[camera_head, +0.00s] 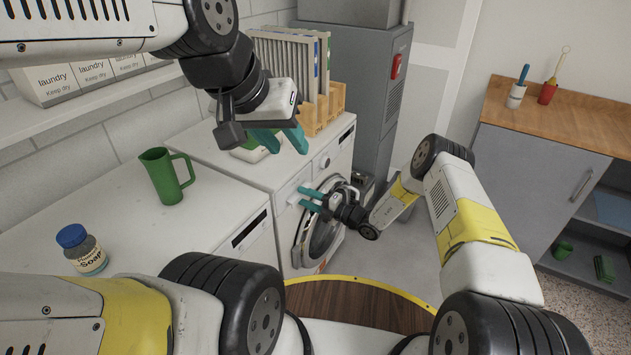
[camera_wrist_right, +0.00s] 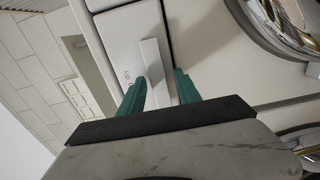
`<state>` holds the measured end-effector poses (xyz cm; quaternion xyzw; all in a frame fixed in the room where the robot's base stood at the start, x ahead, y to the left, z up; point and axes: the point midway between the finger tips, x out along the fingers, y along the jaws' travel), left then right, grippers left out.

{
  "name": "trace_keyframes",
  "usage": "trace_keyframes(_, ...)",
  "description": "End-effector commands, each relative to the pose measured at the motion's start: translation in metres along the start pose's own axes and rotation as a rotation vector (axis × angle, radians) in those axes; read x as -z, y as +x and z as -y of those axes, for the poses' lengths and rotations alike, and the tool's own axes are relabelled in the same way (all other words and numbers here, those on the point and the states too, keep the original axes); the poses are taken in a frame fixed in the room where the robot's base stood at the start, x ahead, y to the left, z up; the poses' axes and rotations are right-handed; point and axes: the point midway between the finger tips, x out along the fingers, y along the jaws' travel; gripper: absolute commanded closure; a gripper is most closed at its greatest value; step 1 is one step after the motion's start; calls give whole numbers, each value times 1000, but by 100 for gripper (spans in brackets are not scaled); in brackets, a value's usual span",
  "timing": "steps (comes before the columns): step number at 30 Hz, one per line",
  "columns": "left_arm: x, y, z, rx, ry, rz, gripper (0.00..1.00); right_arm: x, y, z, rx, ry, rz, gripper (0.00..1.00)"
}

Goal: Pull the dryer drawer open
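The white dryer (camera_head: 262,172) has a round glass door (camera_head: 322,236) on its front. Its drawer (camera_head: 290,190) is at the upper left of that front and looks closed. In the right wrist view, the drawer front (camera_wrist_right: 119,32) carries a pale bar handle (camera_wrist_right: 152,62). My right gripper (camera_head: 309,197) is at this handle, its teal fingers apart on either side of it in the wrist view (camera_wrist_right: 159,82). Whether the fingers touch the bar is hard to tell. My left gripper (camera_head: 283,141) is open and empty above the dryer top.
A green pitcher (camera_head: 166,177) and a soap bottle (camera_head: 82,249) stand on the white top at left. A wood-topped counter (camera_head: 570,118) stands right; the floor between is clear.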

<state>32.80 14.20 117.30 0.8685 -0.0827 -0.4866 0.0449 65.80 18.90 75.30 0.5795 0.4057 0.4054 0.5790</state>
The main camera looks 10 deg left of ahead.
Motion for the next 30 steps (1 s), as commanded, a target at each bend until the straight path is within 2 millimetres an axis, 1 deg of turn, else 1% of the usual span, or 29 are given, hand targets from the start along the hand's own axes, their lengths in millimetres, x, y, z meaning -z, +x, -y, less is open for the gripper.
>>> trace_keyframes(2, 0, 0, 0, 0, 0, 0, 64, 0, 0, 0, 0, 0, 0, 60)
trace_keyframes(3, 0, 0, 0, 0, 0, 0, 64, 0, 0, 0, 0, 0, 0, 62)
trace_keyframes(9, 0, 0, 0, 0, 0, 0, 64, 0, 0, 0, 1, 0, -1, 100)
trace_keyframes(30, 0, 0, 0, 0, 0, 0, 64, 1, -2, 4, 9, 0, -1, 100)
